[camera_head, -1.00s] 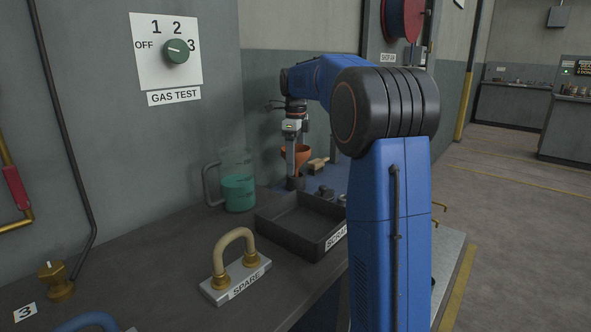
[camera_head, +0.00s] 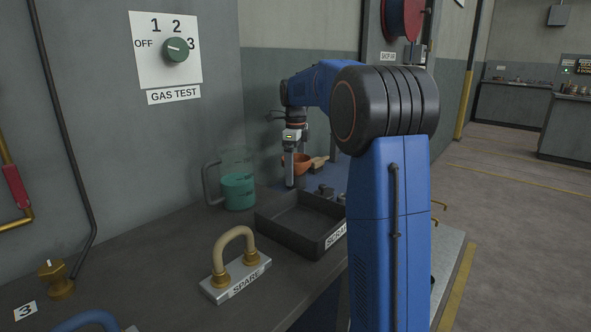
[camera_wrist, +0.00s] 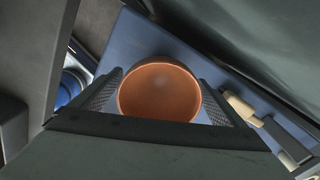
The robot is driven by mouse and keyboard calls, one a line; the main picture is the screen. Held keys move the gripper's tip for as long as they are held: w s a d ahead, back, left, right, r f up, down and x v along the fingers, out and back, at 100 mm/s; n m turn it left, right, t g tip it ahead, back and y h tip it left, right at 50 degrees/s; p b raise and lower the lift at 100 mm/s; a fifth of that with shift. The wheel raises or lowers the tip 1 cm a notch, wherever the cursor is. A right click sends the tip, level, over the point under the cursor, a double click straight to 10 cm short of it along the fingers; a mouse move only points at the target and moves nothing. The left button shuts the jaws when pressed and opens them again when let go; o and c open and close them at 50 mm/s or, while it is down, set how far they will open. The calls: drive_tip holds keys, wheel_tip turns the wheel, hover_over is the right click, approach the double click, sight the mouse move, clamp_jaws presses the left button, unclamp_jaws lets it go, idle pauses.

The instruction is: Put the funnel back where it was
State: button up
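The orange funnel (camera_head: 301,163) is at the back of the bench, over the blue surface (camera_head: 268,193). In the wrist view the round bowl of the funnel (camera_wrist: 160,93) lies between the two textured fingers. My gripper (camera_head: 291,183) points straight down at the funnel, one finger standing in front of it. In the wrist view my gripper (camera_wrist: 162,80) has its fingers close against both sides of the bowl. The funnel's spout is hidden, and I cannot see what is directly beneath it.
A jug with teal liquid (camera_head: 239,191) stands left of my gripper. A dark scrap tray (camera_head: 287,238) and a spare hose piece on a block (camera_head: 235,265) are nearer. A wooden-handled tool (camera_head: 319,162) lies just right of the funnel. The wall is close behind.

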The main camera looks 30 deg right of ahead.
drive_tip(key=shift+r, duration=0.1)
wheel_tip(320, 180, up, 13)
drive_tip(key=shift+f, duration=0.2)
idle(0.5)
idle(0.4)
